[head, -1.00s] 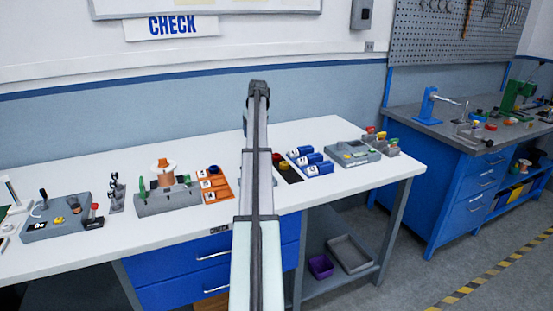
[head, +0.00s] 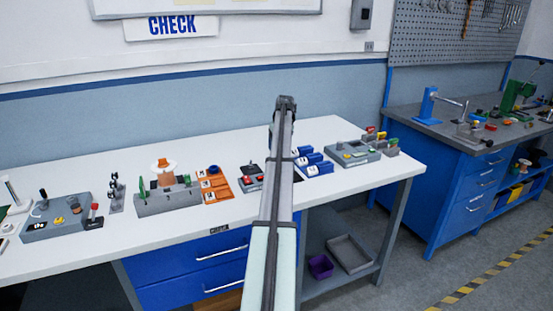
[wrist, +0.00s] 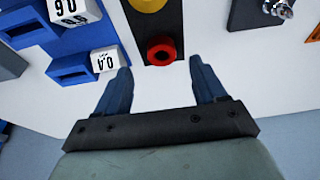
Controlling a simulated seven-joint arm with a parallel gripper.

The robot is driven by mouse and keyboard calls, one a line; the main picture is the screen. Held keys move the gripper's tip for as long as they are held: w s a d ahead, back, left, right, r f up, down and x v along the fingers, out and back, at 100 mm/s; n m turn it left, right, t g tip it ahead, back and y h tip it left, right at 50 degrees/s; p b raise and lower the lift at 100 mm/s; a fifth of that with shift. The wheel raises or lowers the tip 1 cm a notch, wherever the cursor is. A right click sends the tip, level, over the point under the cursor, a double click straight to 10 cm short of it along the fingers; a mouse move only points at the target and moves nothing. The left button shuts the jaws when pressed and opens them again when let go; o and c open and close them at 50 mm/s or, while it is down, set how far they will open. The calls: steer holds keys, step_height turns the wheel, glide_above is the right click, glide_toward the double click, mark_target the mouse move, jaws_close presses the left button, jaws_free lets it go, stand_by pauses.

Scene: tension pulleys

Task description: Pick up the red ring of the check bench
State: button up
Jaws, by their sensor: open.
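The red ring (wrist: 161,50) lies on the near end of a dark strip on the white bench top, in the wrist view. Its dark hole faces the camera. My gripper (wrist: 160,65) is open, with one blue finger on each side of the ring's line. The ring shows between and slightly beyond the fingertips, and nothing is held. I cannot tell the height of the fingertips above it. In the head view my arm hides the ring and the strip.
A yellow ring (wrist: 147,4) sits farther along the strip. Blue blocks with white number labels (wrist: 104,60) stand close to the left finger. A grey box with red buttons (head: 252,180) stands on the other side. Bare white bench (head: 180,234) lies along the front edge.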

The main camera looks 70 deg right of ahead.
steer(key=shift+w+x, duration=0.15)
steer(key=shift+x, duration=1.4)
steer(key=shift+w+x, duration=0.1)
steer(key=shift+x, duration=1.45)
steer(key=shift+d+r, duration=0.1)
steer(key=shift+d, duration=0.05)
steer(key=c, duration=1.2)
steer(key=shift+o, duration=0.2)
step_height(320, 180, up, 10)
steer(key=shift+r, duration=0.15)
steer(key=shift+r, duration=2.4)
